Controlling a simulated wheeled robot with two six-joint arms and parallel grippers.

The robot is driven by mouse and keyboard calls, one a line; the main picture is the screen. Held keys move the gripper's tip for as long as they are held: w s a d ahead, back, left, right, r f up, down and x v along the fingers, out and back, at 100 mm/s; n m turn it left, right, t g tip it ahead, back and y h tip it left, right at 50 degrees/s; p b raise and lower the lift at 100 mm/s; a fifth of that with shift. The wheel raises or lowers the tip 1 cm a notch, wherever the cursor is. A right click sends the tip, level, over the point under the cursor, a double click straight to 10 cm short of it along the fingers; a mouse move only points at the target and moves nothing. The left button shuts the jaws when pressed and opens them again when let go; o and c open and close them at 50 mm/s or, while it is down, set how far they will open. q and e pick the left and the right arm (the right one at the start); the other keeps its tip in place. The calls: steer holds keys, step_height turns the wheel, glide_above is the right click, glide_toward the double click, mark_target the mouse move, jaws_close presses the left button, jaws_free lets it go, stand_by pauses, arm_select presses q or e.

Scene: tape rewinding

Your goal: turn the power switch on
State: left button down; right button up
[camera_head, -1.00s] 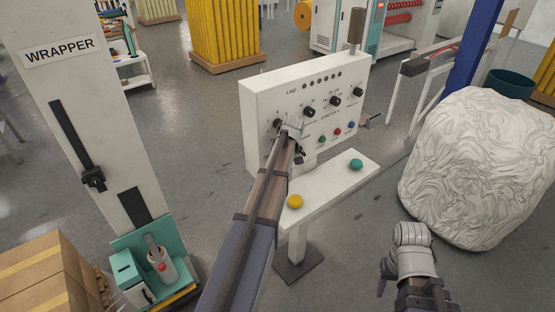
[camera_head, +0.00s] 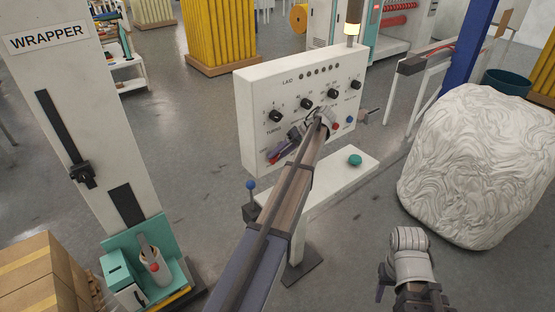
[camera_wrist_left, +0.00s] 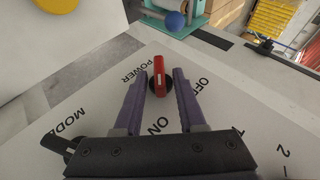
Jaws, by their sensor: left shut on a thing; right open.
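The power switch (camera_wrist_left: 159,78) is a red handle on a black round base, between the POWER, OFF and ON labels in the left wrist view. The handle lies nearly upright in that picture, its lower end towards ON. The purple fingers of my left gripper (camera_wrist_left: 160,90) are around it, one on each side.
A blue-balled lever (camera_head: 250,185) stands at the left. A white wrapped bale (camera_head: 475,165) is at the right.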

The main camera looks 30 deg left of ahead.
arm_select(q)
steer(key=shift+f+b, duration=0.15)
steer(key=shift+b, duration=0.15)
steer(key=shift+d+g, duration=0.1)
steer(key=shift+g, duration=0.2)
steer(key=c, duration=0.9)
jaws_free()
steer(key=shift+o, duration=0.2)
steer(key=p+v, duration=0.5)
steer(key=v, duration=0.2)
steer(key=shift+d+r, duration=0.25)
steer(key=shift+w, duration=0.15)
